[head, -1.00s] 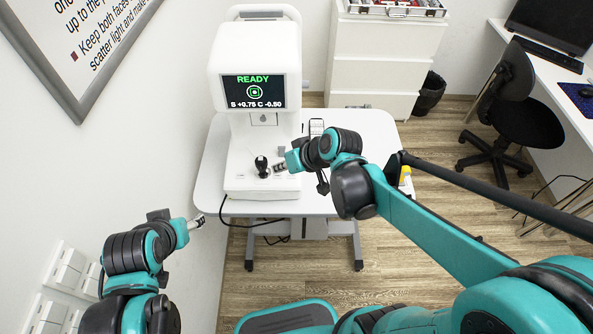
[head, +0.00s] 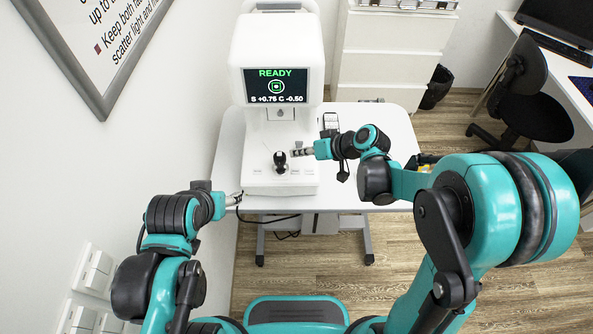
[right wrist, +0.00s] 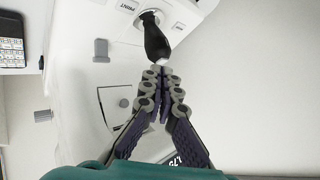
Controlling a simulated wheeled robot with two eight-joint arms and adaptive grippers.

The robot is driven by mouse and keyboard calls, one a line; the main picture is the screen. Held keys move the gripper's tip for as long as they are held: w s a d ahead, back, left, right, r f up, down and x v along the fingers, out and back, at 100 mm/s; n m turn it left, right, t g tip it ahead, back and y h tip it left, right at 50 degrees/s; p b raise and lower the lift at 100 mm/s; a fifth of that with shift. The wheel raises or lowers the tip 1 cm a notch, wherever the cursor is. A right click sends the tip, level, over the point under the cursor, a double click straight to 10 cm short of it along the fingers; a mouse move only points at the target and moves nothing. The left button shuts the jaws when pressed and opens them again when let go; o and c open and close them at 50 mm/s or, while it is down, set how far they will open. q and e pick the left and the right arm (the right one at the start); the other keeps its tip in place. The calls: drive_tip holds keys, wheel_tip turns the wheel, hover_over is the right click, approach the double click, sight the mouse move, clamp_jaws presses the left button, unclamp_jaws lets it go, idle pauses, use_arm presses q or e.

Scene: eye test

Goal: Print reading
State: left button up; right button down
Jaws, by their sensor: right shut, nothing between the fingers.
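A white eye-test machine (head: 275,60) stands on a white table in the head view. Its screen (head: 276,86) reads READY, S +0.75 C -0.50. A black joystick (head: 281,163) stands upright on its base; it also shows in the right wrist view (right wrist: 155,40), with a PRINT label (right wrist: 128,5) beside its mount. My right gripper (head: 293,153) is shut and empty, just right of the joystick. In the right wrist view its fingertips (right wrist: 161,70) overlap the knob's end; I cannot tell if they touch. My left gripper (head: 236,199) is by the machine's front left corner, its jaws too small to read.
A wall sign (head: 105,45) hangs at the left, above white wall switches (head: 93,270). The table's right side (head: 390,125) is mostly clear. White drawers (head: 388,60), a black bin (head: 437,87) and a black chair (head: 525,100) stand behind.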

sight(298, 173)
drive_tip(key=shift+w+f+b, duration=0.2)
drive_tip(key=shift+f+b, duration=0.95)
drive_tip(key=shift+f, duration=0.3)
drive_tip(key=shift+w+f+b, duration=0.2)
drive_tip(key=shift+f+b, duration=1)
drive_tip(key=shift+f, duration=0.25)
drive_tip(key=shift+w+f+b, duration=0.2)
drive_tip(key=shift+f+b, duration=0.95)
drive_tip(key=shift+f, duration=0.3)
drive_tip(key=shift+f+b, duration=0.4)
